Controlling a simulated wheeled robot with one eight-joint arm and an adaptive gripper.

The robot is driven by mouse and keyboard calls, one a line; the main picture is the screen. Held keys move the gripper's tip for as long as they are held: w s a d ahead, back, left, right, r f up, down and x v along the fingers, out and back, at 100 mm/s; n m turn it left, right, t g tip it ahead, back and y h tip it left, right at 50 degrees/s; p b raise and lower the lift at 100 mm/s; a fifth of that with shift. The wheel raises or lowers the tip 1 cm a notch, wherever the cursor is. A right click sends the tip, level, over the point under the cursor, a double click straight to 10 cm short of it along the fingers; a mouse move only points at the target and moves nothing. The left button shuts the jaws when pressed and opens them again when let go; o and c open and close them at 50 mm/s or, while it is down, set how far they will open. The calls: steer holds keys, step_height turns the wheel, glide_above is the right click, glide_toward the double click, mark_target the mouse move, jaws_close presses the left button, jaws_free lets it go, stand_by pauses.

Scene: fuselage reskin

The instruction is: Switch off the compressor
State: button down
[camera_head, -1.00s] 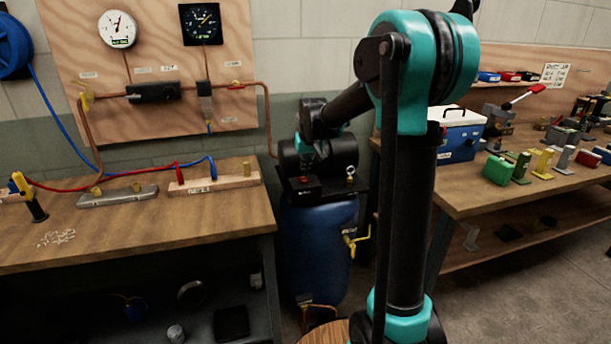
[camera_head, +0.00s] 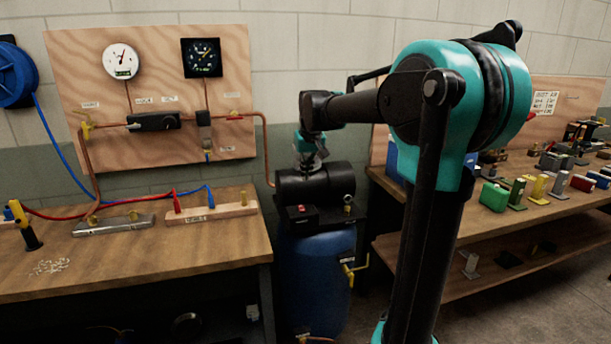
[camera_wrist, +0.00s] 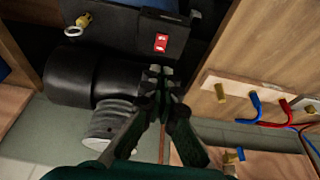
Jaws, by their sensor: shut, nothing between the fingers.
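The compressor is a blue tank (camera_head: 315,280) with a black cylindrical motor (camera_head: 315,184) on top. It stands between the two benches. A black switch box (camera_head: 301,214) sits at its front. In the wrist view the box carries a red rocker switch (camera_wrist: 161,42) with white marks; I cannot tell which way it is set. My gripper (camera_wrist: 160,70) is shut and empty, its tips pointing toward the switch and appearing just short of it in the picture. In the head view my gripper (camera_head: 310,162) is above and behind the motor, its tips partly hidden.
The left bench (camera_head: 130,250) holds a wooden hose block (camera_head: 228,212) and a metal manifold (camera_head: 112,225). A gauge board (camera_head: 150,80) with copper pipe rises behind it. The right bench (camera_head: 450,205) holds several small parts. A yellow valve (camera_head: 349,272) juts from the tank.

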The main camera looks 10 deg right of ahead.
mark_target(301, 206)
steer(key=shift+w+a+r, duration=0.15)
steer(key=shift+w+r, duration=0.15)
steer(key=shift+w, duration=0.4)
steer(key=x, duration=1.4)
steer(key=shift+s+f, duration=0.1)
steer(key=shift+s, duration=0.3)
steer(key=shift+w+f, duration=0.1)
steer(key=shift+f, duration=0.2)
steer(key=shift+s, duration=0.85)
